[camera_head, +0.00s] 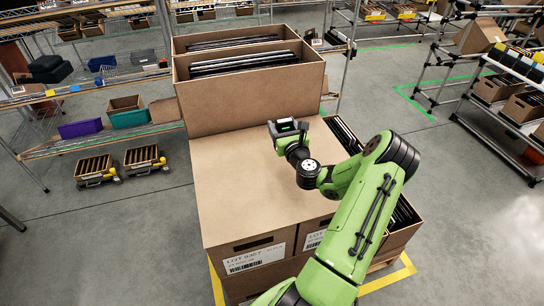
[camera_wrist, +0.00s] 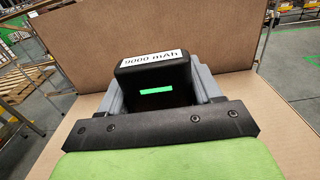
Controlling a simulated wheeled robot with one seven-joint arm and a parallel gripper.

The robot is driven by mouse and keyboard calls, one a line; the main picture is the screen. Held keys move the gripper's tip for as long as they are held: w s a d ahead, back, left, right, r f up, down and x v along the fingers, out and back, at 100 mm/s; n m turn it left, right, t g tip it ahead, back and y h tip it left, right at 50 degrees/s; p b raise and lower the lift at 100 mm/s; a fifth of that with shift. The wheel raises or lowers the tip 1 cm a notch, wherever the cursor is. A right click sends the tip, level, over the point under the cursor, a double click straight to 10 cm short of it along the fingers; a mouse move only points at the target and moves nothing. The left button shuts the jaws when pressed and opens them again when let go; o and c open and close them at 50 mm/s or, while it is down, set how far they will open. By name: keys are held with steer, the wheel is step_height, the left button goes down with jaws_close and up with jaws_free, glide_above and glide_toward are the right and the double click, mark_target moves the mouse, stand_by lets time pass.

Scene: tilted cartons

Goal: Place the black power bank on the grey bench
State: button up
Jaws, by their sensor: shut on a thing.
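The black power bank (camera_wrist: 158,80) is between the fingers of my gripper in the wrist view. It has a white label reading 9000 mAh and a green strip. My gripper (camera_head: 287,128) is shut on it, and the power bank (camera_head: 286,125) shows as a small dark block with a green mark in the head view. My gripper is over the brown flat cardboard top, in front of a taller carton; the gap between power bank and cardboard cannot be judged. I cannot make out a grey bench in either view.
The tall open carton (camera_head: 250,85) with dark flat items stands behind my gripper. The cardboard top (camera_head: 245,190) is bare left of my arm. Open cartons with dark items stand at its right side. Metal racks (camera_head: 95,145) stand left; a low rack (camera_head: 500,125) stands right.

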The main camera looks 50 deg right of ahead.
step_height(320, 180, down, 10)
steer(key=b, duration=0.3)
steer(key=shift+s+r, duration=0.1)
steer(key=shift+r, duration=0.05)
steer(key=shift+b, duration=0.3)
steer(key=o, duration=1.3)
